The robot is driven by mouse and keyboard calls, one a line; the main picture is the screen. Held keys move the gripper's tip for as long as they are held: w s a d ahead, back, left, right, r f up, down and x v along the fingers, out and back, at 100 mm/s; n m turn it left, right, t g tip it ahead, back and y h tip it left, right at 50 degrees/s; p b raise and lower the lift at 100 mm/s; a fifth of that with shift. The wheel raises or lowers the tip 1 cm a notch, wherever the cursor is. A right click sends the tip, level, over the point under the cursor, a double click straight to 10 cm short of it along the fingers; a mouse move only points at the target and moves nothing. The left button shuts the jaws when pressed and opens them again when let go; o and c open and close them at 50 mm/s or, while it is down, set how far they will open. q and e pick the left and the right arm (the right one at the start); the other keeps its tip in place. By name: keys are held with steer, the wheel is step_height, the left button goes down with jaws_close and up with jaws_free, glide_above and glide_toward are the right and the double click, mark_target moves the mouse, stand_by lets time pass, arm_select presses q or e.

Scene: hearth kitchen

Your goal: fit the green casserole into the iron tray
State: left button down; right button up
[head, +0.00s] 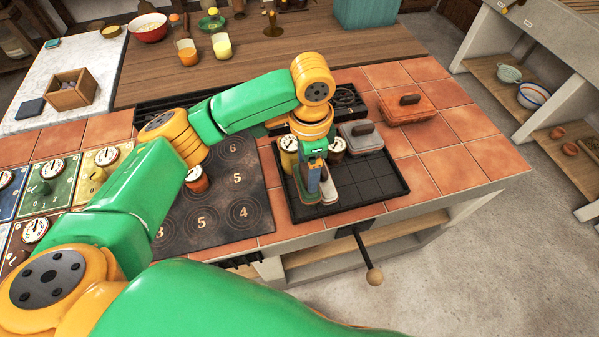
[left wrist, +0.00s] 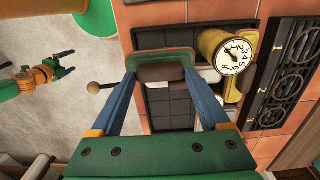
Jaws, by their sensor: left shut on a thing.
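The iron tray (head: 365,182) is black with a grid of square cells and lies on the terracotta tiles; it also shows in the left wrist view (left wrist: 170,112). My left gripper (head: 320,190) points down over the tray's left part. In the left wrist view its blue fingers (left wrist: 162,72) are shut on the green casserole (left wrist: 160,56), which has a dark brown handle. The casserole is mostly hidden by the gripper in the head view; whether it touches the tray I cannot tell. My right gripper (left wrist: 69,63) is open and empty, off to the side above the floor.
A grey casserole (head: 364,141) sits at the tray's back right. An orange casserole (head: 407,108) stands on the tiles further right. A yellow dial canister (head: 288,152) is close behind my left gripper. A numbered hob (head: 215,215) lies left. A knobbed rod (head: 373,274) juts from the front.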

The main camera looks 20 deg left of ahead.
mark_target(301, 176)
arm_select(q)
steer(key=shift+w+a+f, duration=0.1)
steer(key=shift+a+f, duration=0.2)
steer(key=shift+f, duration=0.05)
steer(key=shift+w+a+f+p, duration=0.1)
steer(key=shift+a+f+p, duration=0.1)
steer(key=shift+f, duration=0.9)
steer(key=shift+w+a+f+p, duration=0.1)
steer(key=shift+a+f+p, duration=0.1)
steer(key=shift+f, duration=0.9)
jaws_free()
steer(key=shift+f, duration=0.1)
step_height(301, 176, up, 12)
steer(key=shift+r, duration=0.2)
